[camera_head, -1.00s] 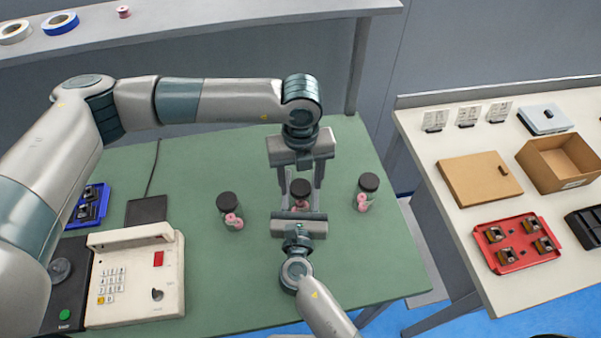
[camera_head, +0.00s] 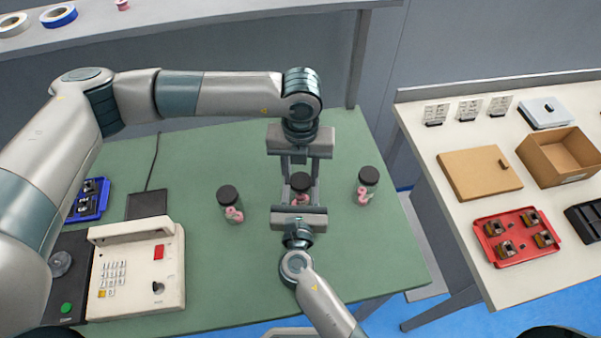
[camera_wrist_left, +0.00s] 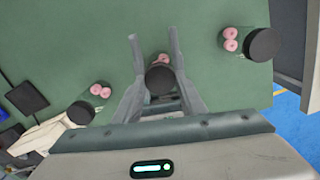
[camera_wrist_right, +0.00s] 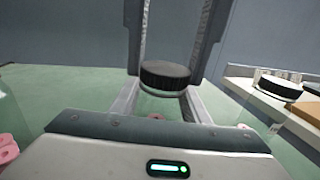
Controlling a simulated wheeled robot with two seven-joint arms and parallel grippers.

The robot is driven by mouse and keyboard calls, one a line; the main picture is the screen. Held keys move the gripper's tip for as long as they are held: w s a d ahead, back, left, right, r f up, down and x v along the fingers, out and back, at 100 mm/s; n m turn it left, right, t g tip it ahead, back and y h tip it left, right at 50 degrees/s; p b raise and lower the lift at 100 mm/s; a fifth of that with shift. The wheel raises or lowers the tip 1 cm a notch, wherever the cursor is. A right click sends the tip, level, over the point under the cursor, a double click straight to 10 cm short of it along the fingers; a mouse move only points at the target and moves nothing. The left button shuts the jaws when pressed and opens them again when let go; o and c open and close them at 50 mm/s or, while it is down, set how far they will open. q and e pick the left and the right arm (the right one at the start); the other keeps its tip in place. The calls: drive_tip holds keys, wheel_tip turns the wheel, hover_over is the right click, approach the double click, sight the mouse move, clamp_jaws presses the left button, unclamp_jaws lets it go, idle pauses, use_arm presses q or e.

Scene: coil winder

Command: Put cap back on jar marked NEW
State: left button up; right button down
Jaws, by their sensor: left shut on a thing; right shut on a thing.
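Three clear jars with black caps and pink spools inside stand on the green table. The middle jar (camera_head: 298,198) is between my two grippers, with its black cap (camera_head: 300,181) on top; I cannot tell whether the cap is seated. My left gripper (camera_head: 300,184) comes from above, its fingers shut on the cap, which also shows in the left wrist view (camera_wrist_left: 159,79). My right gripper (camera_head: 301,196) comes from the near side, shut around the jar's body. The cap shows ahead in the right wrist view (camera_wrist_right: 165,75). No NEW marking is readable.
A left jar (camera_head: 231,204) and a right jar (camera_head: 366,187) stand capped beside the grippers. A white keypad device (camera_head: 135,270) is at the table's left. A side table holds a red tray (camera_head: 517,236) and a cardboard box (camera_head: 558,157).

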use_arm(q)
drive_tip(key=m, duration=0.7)
drive_tip(key=shift+m, duration=0.3)
drive_tip(key=m, duration=1.1)
drive_tip(key=shift+m, duration=0.4)
drive_tip(key=m, duration=1)
drive_tip(key=o, duration=1.3)
drive_tip(key=shift+f, duration=0.1)
drive_tip(key=shift+c, duration=0.2)
